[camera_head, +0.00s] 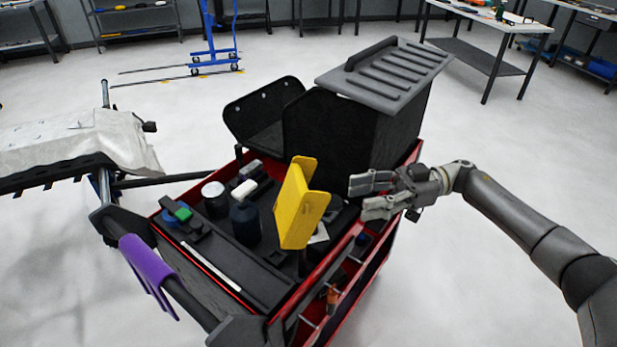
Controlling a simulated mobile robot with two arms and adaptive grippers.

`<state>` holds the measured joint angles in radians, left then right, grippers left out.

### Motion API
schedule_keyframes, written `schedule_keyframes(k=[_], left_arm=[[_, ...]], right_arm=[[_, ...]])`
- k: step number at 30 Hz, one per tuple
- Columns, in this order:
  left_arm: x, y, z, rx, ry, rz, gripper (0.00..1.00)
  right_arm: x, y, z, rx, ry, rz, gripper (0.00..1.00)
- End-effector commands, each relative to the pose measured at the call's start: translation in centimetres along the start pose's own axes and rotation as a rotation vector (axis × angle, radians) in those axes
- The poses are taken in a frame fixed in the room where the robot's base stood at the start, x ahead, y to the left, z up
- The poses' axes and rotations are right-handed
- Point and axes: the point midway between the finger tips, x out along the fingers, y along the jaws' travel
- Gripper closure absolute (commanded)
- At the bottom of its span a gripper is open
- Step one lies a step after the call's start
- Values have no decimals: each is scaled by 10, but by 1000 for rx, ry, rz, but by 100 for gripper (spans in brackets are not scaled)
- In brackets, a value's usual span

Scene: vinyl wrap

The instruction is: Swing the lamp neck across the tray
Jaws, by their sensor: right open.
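A red-edged cart (325,285) carries a black tray (262,283) with tools and bottles. A yellow folded, plate-like piece (302,205) stands upright over the tray's right part, with a short dark post below it. I cannot tell for sure whether this is the lamp head; no lamp neck shows clearly. My right gripper (362,197) comes in from the right with its fingers apart and empty. It points left, a little right of the yellow piece, with a gap visible between them. My left gripper is not in view.
Black bins (335,130) and a grey ribbed lid (385,75) rise behind the tray. A dark bottle (245,222) and a white-topped jar (213,198) stand in it. Open floor lies right of the cart.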

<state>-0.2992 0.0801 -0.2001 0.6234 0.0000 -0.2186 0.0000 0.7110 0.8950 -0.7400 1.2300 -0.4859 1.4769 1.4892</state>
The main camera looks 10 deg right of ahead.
Motion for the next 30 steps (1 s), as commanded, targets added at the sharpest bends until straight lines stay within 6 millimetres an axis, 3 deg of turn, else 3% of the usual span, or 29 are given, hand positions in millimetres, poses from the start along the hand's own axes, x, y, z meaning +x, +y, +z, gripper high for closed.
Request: schedule_keyframes(k=[5, 18, 24, 30], left_arm=[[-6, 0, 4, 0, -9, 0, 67], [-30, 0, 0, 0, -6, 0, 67], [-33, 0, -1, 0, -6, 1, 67], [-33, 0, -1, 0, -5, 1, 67]], right_arm=[[12, 0, -2, 4, -3, -3, 51], [89, 0, -3, 2, -2, -1, 51], [105, 0, -1, 2, -2, 0, 51], [107, 0, 0, 1, -3, 1, 51]])
